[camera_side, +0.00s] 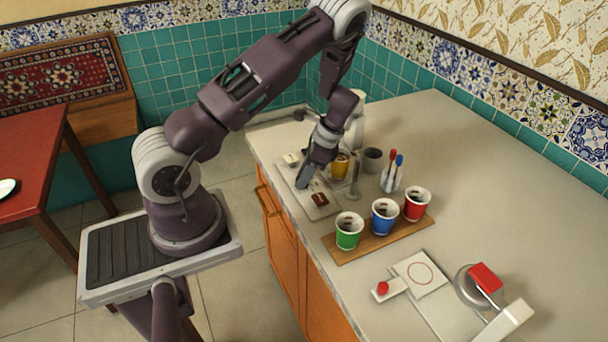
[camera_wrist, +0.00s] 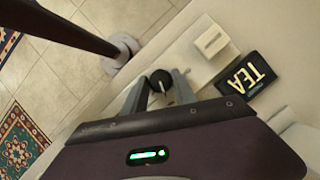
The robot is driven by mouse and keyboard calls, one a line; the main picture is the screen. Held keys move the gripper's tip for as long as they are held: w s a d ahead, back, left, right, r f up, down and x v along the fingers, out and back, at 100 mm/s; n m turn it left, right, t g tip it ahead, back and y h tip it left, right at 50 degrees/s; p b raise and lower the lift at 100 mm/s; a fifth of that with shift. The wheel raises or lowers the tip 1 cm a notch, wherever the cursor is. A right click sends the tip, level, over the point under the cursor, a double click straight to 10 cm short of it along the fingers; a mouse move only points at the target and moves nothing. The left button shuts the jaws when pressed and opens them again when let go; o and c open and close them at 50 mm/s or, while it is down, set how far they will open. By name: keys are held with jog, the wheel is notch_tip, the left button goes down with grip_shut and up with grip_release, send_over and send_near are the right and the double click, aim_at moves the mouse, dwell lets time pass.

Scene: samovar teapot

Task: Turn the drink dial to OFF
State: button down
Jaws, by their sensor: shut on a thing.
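The drink dial is a round black knob (camera_wrist: 160,78) with a pale pointer line, seen in the wrist view on a light surface. My gripper (camera_wrist: 161,88) has one finger on each side of the knob and is shut on it. In the side view my gripper (camera_side: 305,181) points down at the tea machine's pale base (camera_side: 320,212) at the counter's left edge, and it hides the knob. A black TEA sign (camera_wrist: 248,75) lies to the right of the knob in the wrist view. I cannot read any OFF mark or tell the dial's setting.
A white block (camera_wrist: 212,40) sits near the knob. A yellow cup (camera_side: 340,166) and a grey cup (camera_side: 372,159) stand close behind my gripper. Green (camera_side: 348,235), blue (camera_side: 384,222) and red (camera_side: 417,205) cups stand on a wooden board (camera_side: 353,255).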

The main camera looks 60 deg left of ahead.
jog(key=n+h, duration=0.1)
jog(key=n, duration=0.4)
jog(key=shift+w+a+g+h, duration=0.1)
jog(key=shift+a+g+h, duration=0.1)
jog(key=shift+g+h, duration=0.15)
jog(key=n+h, duration=0.2)
jog(key=n, duration=0.2)
jog(key=shift+a+n, duration=0.1)
jog(key=shift+n, duration=0.3)
jog(key=n, duration=0.2)
jog(key=n+t+h, duration=0.1)
jog(key=n, duration=0.1)
jog(key=shift+a+n+h, duration=0.1)
jog(key=shift+n+h, duration=0.15)
jog(key=shift+n, duration=0.05)
jog(key=shift+s+n+t+h, duration=0.2)
jog(key=shift+n+t, duration=0.25)
jog(key=shift+n, duration=0.8)
jog(key=shift+s+n+t+h, duration=0.1)
jog(key=shift+n+t+h, duration=0.25)
jog(key=shift+n, duration=0.9)
jog(key=c, duration=1)
grip_release()
